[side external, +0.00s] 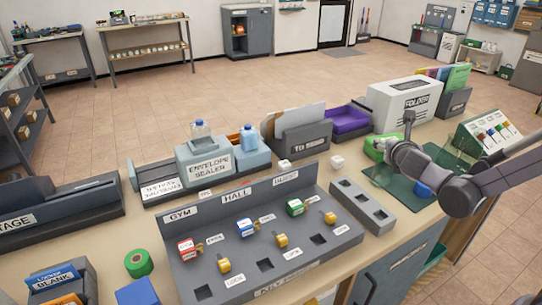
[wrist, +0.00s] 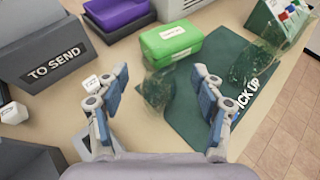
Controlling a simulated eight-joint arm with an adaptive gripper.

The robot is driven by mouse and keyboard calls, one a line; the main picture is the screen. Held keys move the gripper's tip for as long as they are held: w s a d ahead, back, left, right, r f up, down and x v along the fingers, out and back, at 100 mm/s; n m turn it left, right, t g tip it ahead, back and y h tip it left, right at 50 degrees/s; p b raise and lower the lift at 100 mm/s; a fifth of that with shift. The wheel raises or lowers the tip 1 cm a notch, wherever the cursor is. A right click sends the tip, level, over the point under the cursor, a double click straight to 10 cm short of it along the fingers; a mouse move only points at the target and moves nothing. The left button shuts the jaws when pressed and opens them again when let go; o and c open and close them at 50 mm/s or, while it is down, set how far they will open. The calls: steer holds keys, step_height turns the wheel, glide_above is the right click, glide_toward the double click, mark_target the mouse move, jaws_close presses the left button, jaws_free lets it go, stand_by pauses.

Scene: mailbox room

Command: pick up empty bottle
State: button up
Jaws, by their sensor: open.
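Two bottles stand on the envelope sealer (side external: 213,165) in the side view. The left bottle (side external: 200,132) looks clear, with a blue cap. The right bottle (side external: 248,139) looks blue; I cannot tell how full either is. My gripper (side external: 413,150) is well to the right of them, above the counter by the green mat. In the wrist view my gripper (wrist: 162,95) is open, its blue-padded fingers wide apart with nothing held. Neither sealer bottle shows there. A see-through greenish shape (wrist: 158,88) appears beyond the fingers; I cannot tell what it is.
A green box (wrist: 172,43) lies ahead beside the PICK UP mat (wrist: 203,110). The TO SEND holder (side external: 302,138), purple tray (side external: 347,120) and FOLDER machine (side external: 405,103) stand along the back. The key rack (side external: 285,265) and slotted grey block (side external: 362,205) fill the front.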

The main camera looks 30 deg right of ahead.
steer(key=shift+x, duration=2.1)
steer(key=shift+c, duration=0.3)
jaws_close()
